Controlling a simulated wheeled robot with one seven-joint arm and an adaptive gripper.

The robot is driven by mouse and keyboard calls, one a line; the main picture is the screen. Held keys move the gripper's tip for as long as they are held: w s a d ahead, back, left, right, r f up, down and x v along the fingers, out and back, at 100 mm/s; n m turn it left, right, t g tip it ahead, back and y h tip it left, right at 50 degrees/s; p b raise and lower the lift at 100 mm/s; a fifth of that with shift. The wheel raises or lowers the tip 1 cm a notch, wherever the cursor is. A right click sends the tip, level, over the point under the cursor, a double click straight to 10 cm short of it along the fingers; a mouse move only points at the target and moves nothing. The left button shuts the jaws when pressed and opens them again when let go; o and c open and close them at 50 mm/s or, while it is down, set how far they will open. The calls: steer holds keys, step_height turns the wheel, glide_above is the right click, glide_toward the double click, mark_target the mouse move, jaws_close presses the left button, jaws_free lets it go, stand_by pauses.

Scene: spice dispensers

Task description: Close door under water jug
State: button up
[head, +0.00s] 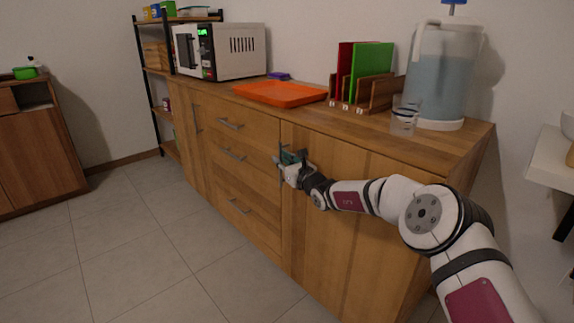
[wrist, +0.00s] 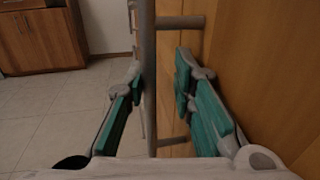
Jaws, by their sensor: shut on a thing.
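The wooden cabinet door (head: 345,235) is below the counter end where the water jug (head: 440,78) stands. In the head view the door looks about flush with the cabinet front; I cannot tell whether a narrow gap is there. My gripper (head: 288,160) is at the door's upper left edge, shut on the door handle. In the wrist view the handle (wrist: 148,75) is an upright grey bar between the green-padded fingers of my gripper (wrist: 160,85). In the head view my gripper mostly hides the handle.
Drawers with bar handles (head: 234,156) are left of the door. On the counter are an orange tray (head: 280,94), a microwave (head: 225,50), cutting boards (head: 368,72) and a glass (head: 404,120). The tiled floor (head: 150,240) in front is clear.

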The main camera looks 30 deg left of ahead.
steer(key=v, duration=1.2)
steer(key=shift+w, duration=0.1)
steer(key=s+d+r+n+g+y, duration=0.2)
steer(key=s+r+n+g, duration=0.3)
steer(key=s+r+n, duration=0.55)
steer(key=s+d+r+n+g+h, duration=0.2)
steer(key=s+d+r+n+g, duration=0.4)
steer(key=s, duration=0.5)
steer(key=s+d+f+n+h, duration=0.25)
steer(key=s+d+h, duration=0.25)
steer(key=s+d, duration=0.65)
steer(key=s+d+f+n+t+h, duration=0.1)
steer(key=s+d+n+h, duration=0.3)
steer(key=s+d, duration=0.8)
steer(key=s+d+f+n+h, duration=0.15)
steer(key=s+d+h, duration=0.55)
steer(key=d, duration=1)
step_height(320, 180, up, 36)
steer(key=s+t+y+p, duration=0.1)
steer(key=t+p, duration=0.3)
steer(key=p, duration=3.1)
steer(key=shift+d, duration=0.25)
